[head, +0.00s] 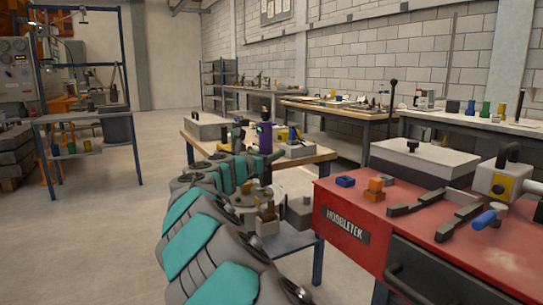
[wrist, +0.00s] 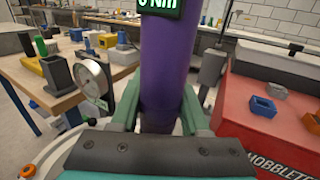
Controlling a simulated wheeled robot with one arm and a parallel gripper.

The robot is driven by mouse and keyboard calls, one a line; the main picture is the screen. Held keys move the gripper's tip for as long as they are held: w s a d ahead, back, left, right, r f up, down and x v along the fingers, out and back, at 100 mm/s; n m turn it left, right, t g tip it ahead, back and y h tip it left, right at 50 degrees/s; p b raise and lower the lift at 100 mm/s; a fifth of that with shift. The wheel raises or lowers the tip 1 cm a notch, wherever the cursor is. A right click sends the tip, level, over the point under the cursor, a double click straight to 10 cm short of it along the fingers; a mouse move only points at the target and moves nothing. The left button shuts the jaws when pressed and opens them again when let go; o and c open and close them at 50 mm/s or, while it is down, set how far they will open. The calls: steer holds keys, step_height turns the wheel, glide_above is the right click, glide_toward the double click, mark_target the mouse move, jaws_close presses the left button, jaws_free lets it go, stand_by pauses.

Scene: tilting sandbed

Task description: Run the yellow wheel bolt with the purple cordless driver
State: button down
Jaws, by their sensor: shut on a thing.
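The purple cordless driver (wrist: 170,75) stands between the green fingers of my gripper (wrist: 160,112) in the wrist view. The fingers are shut on its purple body. In the head view the driver (head: 264,138) is upright at the end of my arm, above a round pale fixture (head: 243,197) that my arm partly covers. The driver's lower end is hidden in the wrist view. I cannot make out the yellow wheel bolt for certain in either view.
A red workbench (head: 345,222) stands at right with a blue block (head: 345,181), an orange block (head: 376,187) and dark bars. A wooden table (head: 318,155) stands behind the driver. A round gauge (wrist: 91,77) is close left of my gripper. Open floor lies left.

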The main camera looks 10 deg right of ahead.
steer(key=shift+r, duration=2.75)
steer(key=shift+a, duration=0.15)
